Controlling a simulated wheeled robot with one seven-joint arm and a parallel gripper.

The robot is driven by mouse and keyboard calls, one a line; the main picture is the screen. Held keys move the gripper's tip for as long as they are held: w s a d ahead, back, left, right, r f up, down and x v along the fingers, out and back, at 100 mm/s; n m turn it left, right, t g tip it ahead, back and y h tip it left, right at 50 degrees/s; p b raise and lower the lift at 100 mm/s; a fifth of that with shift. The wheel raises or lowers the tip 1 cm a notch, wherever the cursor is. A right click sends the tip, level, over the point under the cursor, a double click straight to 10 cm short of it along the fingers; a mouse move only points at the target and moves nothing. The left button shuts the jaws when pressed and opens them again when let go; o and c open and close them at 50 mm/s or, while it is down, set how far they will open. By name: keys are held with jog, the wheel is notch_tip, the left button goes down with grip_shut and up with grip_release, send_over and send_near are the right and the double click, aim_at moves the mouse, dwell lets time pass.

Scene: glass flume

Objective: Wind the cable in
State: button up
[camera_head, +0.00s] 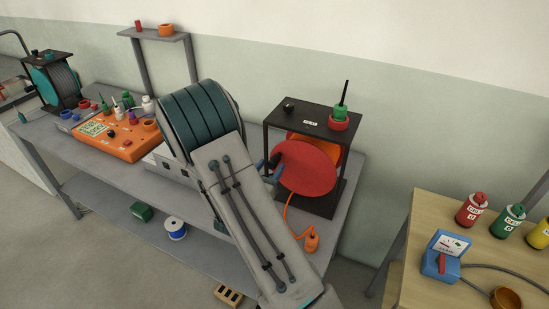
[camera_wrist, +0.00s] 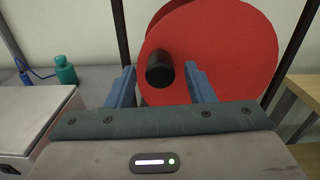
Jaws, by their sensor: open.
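A cable reel with a red disc (camera_head: 306,168) stands in a black frame (camera_head: 305,122) on the grey bench. Its orange cable (camera_head: 287,212) hangs down to an orange plug (camera_head: 312,242) at the bench's front. A black crank knob (camera_wrist: 160,70) sticks out from the red disc (camera_wrist: 225,45) towards me. My gripper (camera_wrist: 159,78) is open, with one blue finger to each side of the knob and a gap visible on both sides. In the head view my gripper (camera_head: 272,172) is at the disc's left edge, partly hidden by my arm.
Red and green items (camera_head: 339,120) stand on the frame's top. A wooden table (camera_head: 450,215) with bottles and a blue meter (camera_head: 446,255) is at right.

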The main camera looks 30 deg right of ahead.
jog(key=shift+p+x, duration=0.3)
jog(key=shift+x, duration=1.6)
grip_shut()
jog(key=shift+w, duration=0.1)
jog(key=shift+a+f, duration=0.1)
